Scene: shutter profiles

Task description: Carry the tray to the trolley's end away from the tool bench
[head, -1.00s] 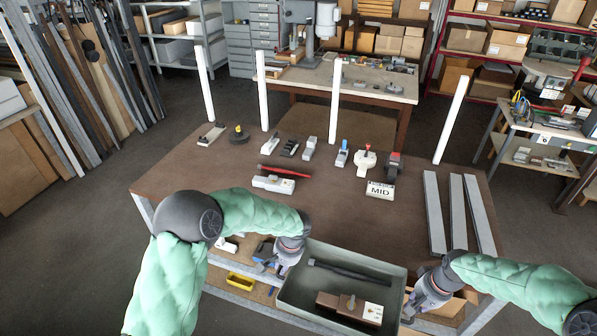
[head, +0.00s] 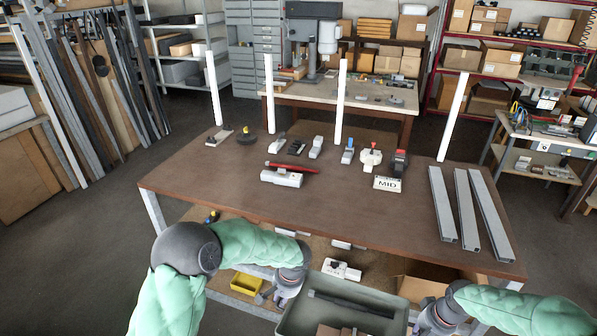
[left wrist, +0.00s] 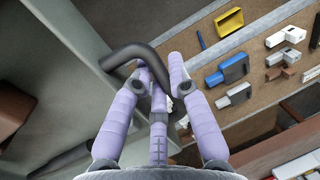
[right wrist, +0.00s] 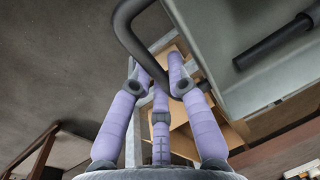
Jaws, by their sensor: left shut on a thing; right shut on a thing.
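The tray (head: 300,316) is grey-green and deep, at the bottom of the head view, its near part cut off. A dark rod and part of a brown piece with a white label lie in it. My left gripper (head: 280,292) is shut on its left handle; the dark bar passes between the fingers in the left wrist view (left wrist: 152,75). My right gripper (head: 430,320) is shut on its right handle, also seen in the right wrist view (right wrist: 158,80). The tray hangs before the long brown-topped table (head: 240,195). I cannot tell for sure which furniture is the trolley.
The table carries white posts, small tools, a MID sign (head: 387,184) and grey profiles (head: 441,205) at right. Its lower shelf holds a yellow bin (head: 246,284) and a cardboard box (head: 425,287). A drill bench (head: 340,95) stands behind; a tool-laden bench (head: 545,135) at right. Floor at left is clear.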

